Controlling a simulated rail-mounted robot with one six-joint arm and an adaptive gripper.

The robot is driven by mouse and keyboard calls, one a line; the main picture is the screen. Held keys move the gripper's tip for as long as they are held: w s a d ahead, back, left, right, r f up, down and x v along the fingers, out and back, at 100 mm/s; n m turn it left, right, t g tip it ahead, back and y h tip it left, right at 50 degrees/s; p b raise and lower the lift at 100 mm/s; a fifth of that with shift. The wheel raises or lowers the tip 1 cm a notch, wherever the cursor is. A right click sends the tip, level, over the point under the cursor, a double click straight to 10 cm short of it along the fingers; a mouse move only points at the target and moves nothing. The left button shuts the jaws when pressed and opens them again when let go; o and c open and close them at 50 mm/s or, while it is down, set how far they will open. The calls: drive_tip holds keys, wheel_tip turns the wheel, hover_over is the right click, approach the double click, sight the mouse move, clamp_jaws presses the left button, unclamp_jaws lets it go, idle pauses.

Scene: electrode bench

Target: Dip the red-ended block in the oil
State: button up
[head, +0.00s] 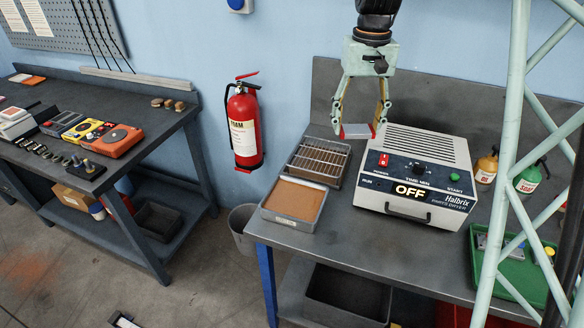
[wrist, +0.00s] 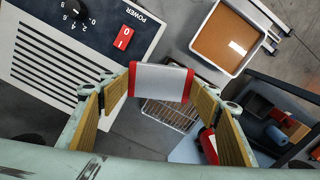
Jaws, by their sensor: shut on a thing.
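My gripper (head: 359,128) is shut on the red-ended block (head: 355,131), a pale grey block with red ends. The block is held in the air near the back left corner of the oven-like machine. In the wrist view the block (wrist: 160,82) sits level between the two fingertips, one at each red end. The tray of brown oil (head: 294,197) is on the bench, in front and to the left of the gripper. It also shows at the upper right of the wrist view (wrist: 232,38).
A tray with a wire rack (head: 320,162) stands behind the oil tray. The white machine (head: 418,176), its display reading OFF, is just right of it. Oil and soap bottles (head: 487,166) and a green tray (head: 512,265) are farther right. A fire extinguisher (head: 244,125) hangs on the wall.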

idle(0.4)
drive_tip(key=shift+s+a+f+n+p, duration=0.1)
drive_tip(key=shift+a+f+n+p, duration=0.15)
drive_tip(key=shift+a+n+p, duration=0.4)
drive_tip(key=s+a+f+n+p, duration=0.4)
drive_tip(key=a+n+p, duration=0.1)
drive_tip(key=a, duration=0.3)
drive_tip(key=s+a+f+n+p, duration=0.3)
drive_tip(key=s+a+n+p, duration=0.2)
drive_tip(key=a+n+p, duration=0.1)
drive_tip(key=a+n, duration=0.1)
drive_tip(key=a, duration=0.1)
drive_tip(key=shift+a+f, duration=0.35)
drive_tip(key=shift+w+f, duration=0.1)
drive_tip(key=shift+f, duration=0.1)
